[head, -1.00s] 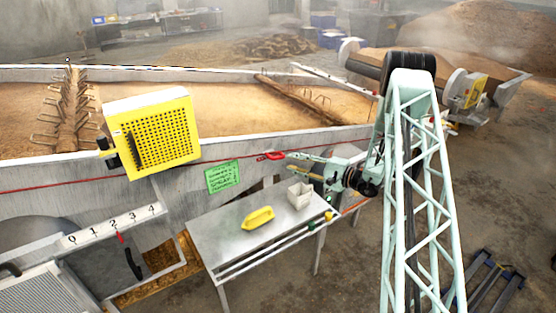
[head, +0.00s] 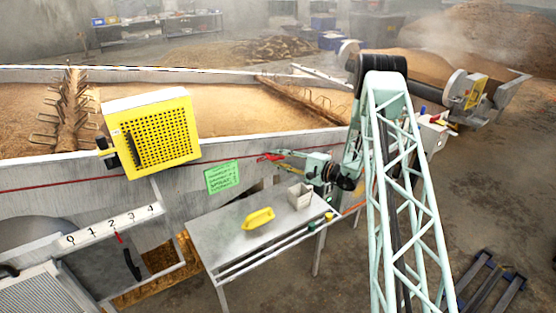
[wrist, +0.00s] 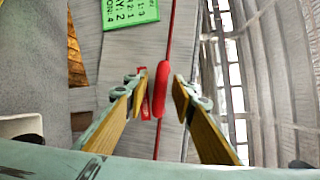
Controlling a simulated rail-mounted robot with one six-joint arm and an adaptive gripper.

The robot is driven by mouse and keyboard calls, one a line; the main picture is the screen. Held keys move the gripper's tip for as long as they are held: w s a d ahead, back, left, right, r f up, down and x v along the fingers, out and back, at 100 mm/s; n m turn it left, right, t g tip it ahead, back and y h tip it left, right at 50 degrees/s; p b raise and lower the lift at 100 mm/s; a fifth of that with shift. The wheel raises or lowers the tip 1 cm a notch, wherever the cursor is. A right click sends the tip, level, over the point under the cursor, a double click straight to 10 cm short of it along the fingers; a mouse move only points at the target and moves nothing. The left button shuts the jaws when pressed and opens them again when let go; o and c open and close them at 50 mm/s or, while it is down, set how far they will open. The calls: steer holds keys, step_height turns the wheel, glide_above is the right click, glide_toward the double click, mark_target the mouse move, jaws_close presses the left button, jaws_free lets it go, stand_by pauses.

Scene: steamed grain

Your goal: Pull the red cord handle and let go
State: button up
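The red cord handle (wrist: 163,86) is a rounded grip on a thin red cord (wrist: 173,25) along the grey trough wall. It also shows in the head view as a small red shape (head: 271,157). My gripper (wrist: 157,92) is open, with one yellow-padded finger on each side of the handle in the wrist view. A gap shows between each fingertip and the handle. In the head view my gripper (head: 283,161) is at the handle's right end. I cannot tell its exact depth relative to the handle.
A green sign (head: 222,177) hangs on the wall left of the handle; it also shows in the wrist view (wrist: 130,11). Below is a metal table (head: 225,232) with a yellow object (head: 258,218) and a pale square cup (head: 299,196). A yellow perforated box (head: 154,135) stands farther left.

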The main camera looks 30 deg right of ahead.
jaws_close()
